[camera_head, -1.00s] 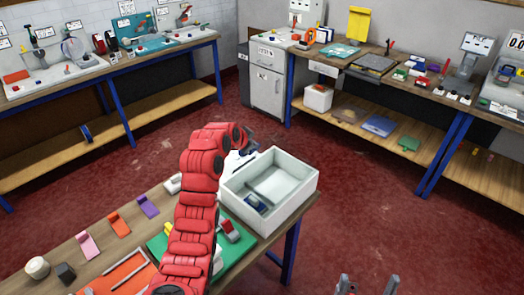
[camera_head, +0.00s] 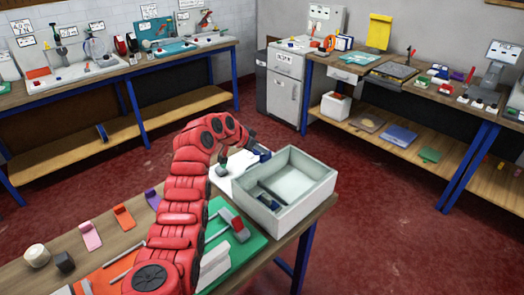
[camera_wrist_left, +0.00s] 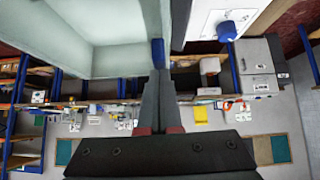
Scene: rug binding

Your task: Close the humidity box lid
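The humidity box (camera_head: 318,197) is a pale open-topped box at the table's right end, and its inside shows. A white panel (camera_head: 236,164) lies beside its far left side; I cannot tell if this is the lid. In the left wrist view the box (camera_wrist_left: 100,55) fills the upper left, and a white panel with a blue knob (camera_wrist_left: 227,31) is at the upper right. My left gripper (camera_head: 254,149) is at the box's far left edge. Its fingers (camera_wrist_left: 158,80) are close together at a narrow blue tab (camera_wrist_left: 158,52); I cannot tell whether they hold it.
A green mat (camera_head: 250,248) with a red-and-grey tool (camera_head: 230,222) lies in front of the box. Orange (camera_head: 122,216), pink (camera_head: 90,235) and purple pieces lie on the table's left. Benches stand along the back walls. Red floor right of the table is clear.

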